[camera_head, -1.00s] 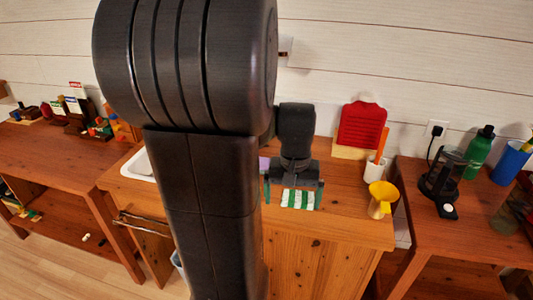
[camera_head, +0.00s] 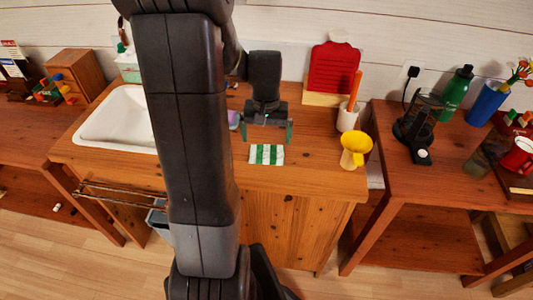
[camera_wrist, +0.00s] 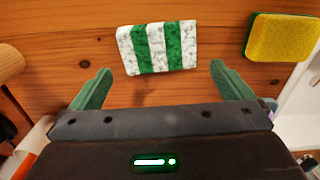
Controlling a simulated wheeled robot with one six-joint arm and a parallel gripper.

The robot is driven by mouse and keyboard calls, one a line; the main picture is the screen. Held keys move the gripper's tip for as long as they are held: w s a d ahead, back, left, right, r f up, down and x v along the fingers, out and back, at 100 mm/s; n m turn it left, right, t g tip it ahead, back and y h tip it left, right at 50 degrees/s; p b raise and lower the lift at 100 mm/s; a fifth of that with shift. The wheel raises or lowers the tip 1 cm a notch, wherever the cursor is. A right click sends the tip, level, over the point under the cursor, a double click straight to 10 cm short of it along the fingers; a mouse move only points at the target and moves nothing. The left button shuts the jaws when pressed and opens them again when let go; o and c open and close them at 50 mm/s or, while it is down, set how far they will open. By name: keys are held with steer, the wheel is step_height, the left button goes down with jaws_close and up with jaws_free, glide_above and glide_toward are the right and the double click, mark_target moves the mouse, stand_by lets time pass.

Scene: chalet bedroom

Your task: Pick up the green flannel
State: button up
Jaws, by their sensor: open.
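The green flannel (camera_head: 266,154) is a small cloth with green and white stripes. It lies flat on the wooden counter near its front edge. In the wrist view the flannel (camera_wrist: 158,47) lies ahead of my gripper, roughly centred between the fingers and beyond their tips. My gripper (camera_head: 265,134) is open and empty, with its green fingers spread wide, just behind the flannel in the head view. The gripper also shows in the wrist view (camera_wrist: 158,72). The fingers do not touch the cloth.
A yellow and green sponge (camera_wrist: 283,37) lies beside the flannel. A white sink (camera_head: 115,120) is set into the counter at left. Bare counter lies around the flannel.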

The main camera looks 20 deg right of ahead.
mark_target(267, 151)
steer(key=f, duration=0.5)
steer(key=shift+s+a+f, duration=0.1)
steer(key=shift+s, duration=0.2)
steer(key=c, duration=0.6)
